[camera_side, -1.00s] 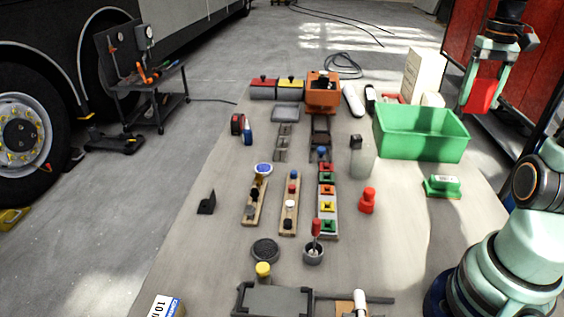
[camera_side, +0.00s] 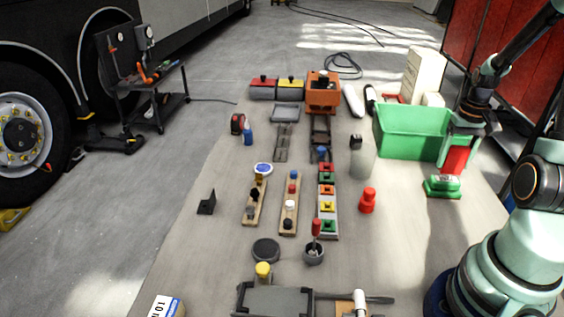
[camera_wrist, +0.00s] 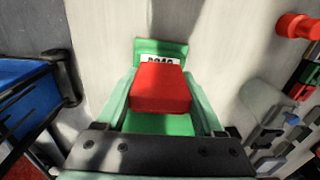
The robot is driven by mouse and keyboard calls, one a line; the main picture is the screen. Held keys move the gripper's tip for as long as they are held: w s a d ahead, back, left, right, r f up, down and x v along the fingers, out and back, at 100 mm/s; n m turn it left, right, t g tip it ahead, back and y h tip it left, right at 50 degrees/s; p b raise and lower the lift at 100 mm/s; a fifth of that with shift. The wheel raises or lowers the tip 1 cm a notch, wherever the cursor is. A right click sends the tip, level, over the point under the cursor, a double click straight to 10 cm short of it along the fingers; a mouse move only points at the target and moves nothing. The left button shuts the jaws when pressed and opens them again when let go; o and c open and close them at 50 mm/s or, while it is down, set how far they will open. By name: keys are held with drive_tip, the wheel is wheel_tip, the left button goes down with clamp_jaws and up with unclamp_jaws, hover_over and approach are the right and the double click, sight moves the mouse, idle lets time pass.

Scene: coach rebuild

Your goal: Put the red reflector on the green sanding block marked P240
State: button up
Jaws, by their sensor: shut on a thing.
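My gripper (camera_side: 456,162) is shut on the red reflector (camera_side: 455,158), one finger on each side of it. The green sanding block (camera_side: 442,188) lies on the table in front of the green bin. In the side view the reflector hangs over the block, its lower edge very close to the block's top; I cannot tell if they touch. In the wrist view the reflector (camera_wrist: 160,88) covers the middle of the block (camera_wrist: 160,46). The block's white label shows behind the reflector, its lettering partly hidden.
The green bin (camera_side: 405,145) stands just behind and left of the gripper. A red bottle-like object (camera_side: 367,200) stands left of the block. Wooden strips with several coloured pieces lie mid-table. The table around the block's front is clear.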

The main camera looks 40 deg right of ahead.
drive_tip(key=shift+f, duration=0.95)
drive_tip(key=shift+f, duration=0.1)
drive_tip(key=o, duration=1.4)
wheel_tip(320, 180, up, 12)
drive_tip(key=shift+f, duration=0.1)
drive_tip(key=w+a+r+n+t+h, duration=0.1)
drive_tip(key=w+a+r+n, duration=0.1)
drive_tip(key=w+a, duration=0.35)
drive_tip(key=w+a+r+n+t, duration=0.1)
drive_tip(key=w+a+r+n, duration=0.15)
drive_tip(key=a, duration=0.55)
drive_tip(key=s+a+r+n+t+y, duration=0.1)
drive_tip(key=a+r+n+t, duration=0.1)
drive_tip(key=a, duration=1.4)
drive_tip(key=shift+n+t, duration=0.8)
drive_tip(key=shift+n, duration=0.45)
